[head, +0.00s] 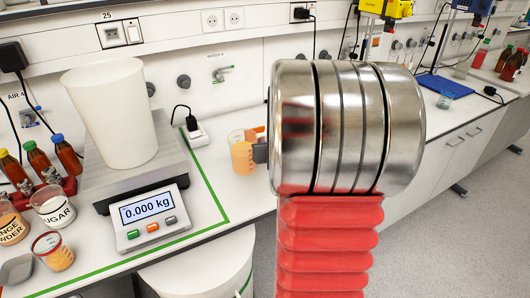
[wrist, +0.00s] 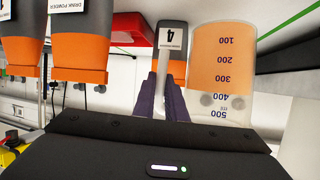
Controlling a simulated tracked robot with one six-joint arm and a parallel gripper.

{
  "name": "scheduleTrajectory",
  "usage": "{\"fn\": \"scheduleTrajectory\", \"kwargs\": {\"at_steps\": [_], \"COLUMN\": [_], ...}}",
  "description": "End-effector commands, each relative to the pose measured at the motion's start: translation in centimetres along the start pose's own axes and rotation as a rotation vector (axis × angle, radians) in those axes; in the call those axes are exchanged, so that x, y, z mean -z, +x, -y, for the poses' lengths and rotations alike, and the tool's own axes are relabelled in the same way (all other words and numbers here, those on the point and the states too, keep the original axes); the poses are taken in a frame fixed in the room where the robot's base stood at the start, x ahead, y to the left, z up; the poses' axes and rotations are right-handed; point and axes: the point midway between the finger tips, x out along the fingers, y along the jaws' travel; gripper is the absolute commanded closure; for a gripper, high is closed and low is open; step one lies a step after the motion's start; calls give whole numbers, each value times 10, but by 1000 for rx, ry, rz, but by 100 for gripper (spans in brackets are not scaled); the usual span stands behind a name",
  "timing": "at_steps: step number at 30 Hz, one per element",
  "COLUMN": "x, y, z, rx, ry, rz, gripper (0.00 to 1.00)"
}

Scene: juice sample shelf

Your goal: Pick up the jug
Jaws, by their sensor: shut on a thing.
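The jug (head: 242,157) is clear with orange contents. In the head view it is at the back of the bench, just left of my arm, which hides part of its right side. In the wrist view the jug (wrist: 222,75) is at the right, its marks running from 100 to 500. My gripper (wrist: 167,103) is shut on this handle, a dark finger on each side. In the head view the gripper (head: 261,151) is mostly hidden. I cannot tell whether the jug touches the bench.
A scale (head: 151,215) reading 0.000 kg carries a large white container (head: 112,112), left of the jug. Several bottles (head: 38,162) and a sugar jar (head: 54,208) stand further left. Two drink powder containers (wrist: 82,45) show in the wrist view. A green line (head: 207,183) edges the scale area.

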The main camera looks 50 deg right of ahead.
Motion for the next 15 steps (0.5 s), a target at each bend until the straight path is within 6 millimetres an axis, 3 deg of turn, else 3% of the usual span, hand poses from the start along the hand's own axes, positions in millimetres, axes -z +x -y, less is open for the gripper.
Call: {"fn": "scheduleTrajectory", "kwargs": {"at_steps": [6, 15], "x": [34, 48], "y": [-13, -19], "z": [2, 3], "rx": [0, 1], "ry": [-1, 0], "rz": [-6, -3], "gripper": [100, 100]}}
